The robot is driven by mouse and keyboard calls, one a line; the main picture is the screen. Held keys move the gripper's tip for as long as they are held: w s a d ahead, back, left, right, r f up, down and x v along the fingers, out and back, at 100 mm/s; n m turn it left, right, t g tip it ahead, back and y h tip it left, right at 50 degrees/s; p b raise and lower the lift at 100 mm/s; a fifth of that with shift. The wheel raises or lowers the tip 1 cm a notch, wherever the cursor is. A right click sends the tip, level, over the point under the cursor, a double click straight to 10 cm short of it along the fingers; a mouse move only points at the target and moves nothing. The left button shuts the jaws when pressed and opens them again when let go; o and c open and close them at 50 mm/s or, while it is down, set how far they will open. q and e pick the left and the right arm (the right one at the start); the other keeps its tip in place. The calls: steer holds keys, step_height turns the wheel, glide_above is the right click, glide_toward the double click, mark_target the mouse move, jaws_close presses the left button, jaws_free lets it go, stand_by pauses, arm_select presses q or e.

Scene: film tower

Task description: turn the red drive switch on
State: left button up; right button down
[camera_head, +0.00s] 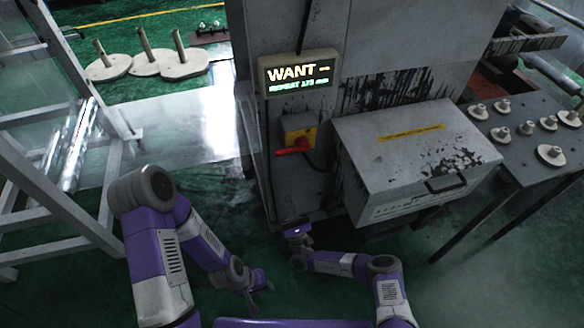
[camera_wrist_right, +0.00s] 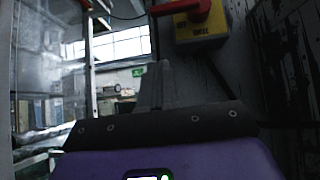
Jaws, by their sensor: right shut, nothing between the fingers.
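The red drive switch (camera_head: 293,148) is a red handle on a yellow plate (camera_head: 304,135), fixed to a grey box on the machine's front. Its handle lies roughly sideways, pointing left. In the right wrist view the red handle (camera_wrist_right: 183,8) and lettered yellow plate (camera_wrist_right: 204,24) show at the top, beyond and right of the fingers. My right gripper (camera_head: 293,224) is below the switch, apart from it; its fingers (camera_wrist_right: 155,85) are together and empty. My left gripper (camera_head: 261,288) hangs low over the green floor, fingers apart and empty, away from the switch.
A side table (camera_head: 520,160) with several spindled discs stands farther right. A grey frame (camera_head: 60,190) is at left; green floor is open between.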

steer(key=shift+w+d+m+t+h, duration=0.1)
steer(key=shift+d+m+t+h, duration=0.35)
steer(key=shift+h, duration=0.45)
steer(key=b, duration=0.1)
glide_toward(292, 148)
steer(key=w+a+f, duration=0.2)
steer(key=w+a, duration=0.1)
steer(key=a, duration=0.1)
step_height(292, 148, up, 4)
steer(key=shift+d+r, duration=0.2)
steer(key=shift+w, duration=0.1)
